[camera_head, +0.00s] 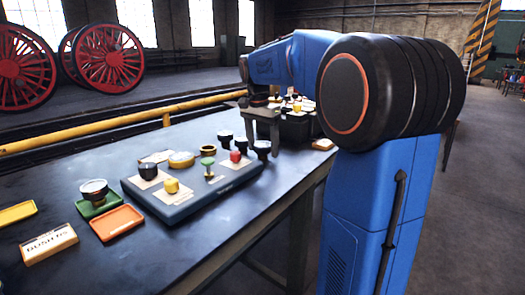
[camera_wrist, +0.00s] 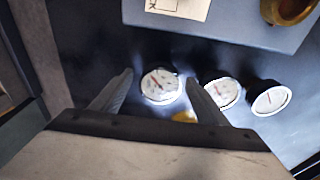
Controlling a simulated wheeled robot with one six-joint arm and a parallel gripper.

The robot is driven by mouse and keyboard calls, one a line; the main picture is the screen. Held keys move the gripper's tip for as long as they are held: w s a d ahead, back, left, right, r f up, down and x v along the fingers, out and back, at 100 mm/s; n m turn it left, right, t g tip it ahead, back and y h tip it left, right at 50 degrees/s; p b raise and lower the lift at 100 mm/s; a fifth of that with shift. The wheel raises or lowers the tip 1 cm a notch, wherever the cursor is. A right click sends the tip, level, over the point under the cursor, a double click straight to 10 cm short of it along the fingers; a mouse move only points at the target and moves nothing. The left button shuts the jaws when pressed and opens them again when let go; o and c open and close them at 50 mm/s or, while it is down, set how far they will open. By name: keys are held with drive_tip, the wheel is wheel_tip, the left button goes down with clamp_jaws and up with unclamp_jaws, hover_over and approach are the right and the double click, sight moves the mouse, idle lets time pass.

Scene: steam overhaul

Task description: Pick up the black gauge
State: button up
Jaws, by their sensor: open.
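Several dark-bodied gauges with white faces stand on the bench beyond the grey board. In the wrist view, one gauge (camera_wrist: 160,86) lies between my open fingers (camera_wrist: 159,80), with no clear contact. A second gauge (camera_wrist: 222,92) sits just right of the right finger. A third gauge (camera_wrist: 270,98), with a plainly black body, is further right. In the head view my gripper (camera_head: 262,136) points down above the nearest-right gauge (camera_head: 262,149); the others are a gauge (camera_head: 241,145) and another (camera_head: 225,138) to its left. Which one is the black gauge is unclear.
The grey board (camera_head: 205,199) holds cards, a black cup-like part (camera_head: 147,166), a yellow part (camera_head: 171,185), a green part (camera_head: 208,166) and a red part (camera_head: 235,156). A green tray (camera_head: 88,209) and an orange tray (camera_head: 116,222) lie left.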

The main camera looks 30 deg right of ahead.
drive_tip(key=c, duration=1.3)
drive_tip(key=shift+o, duration=0.2)
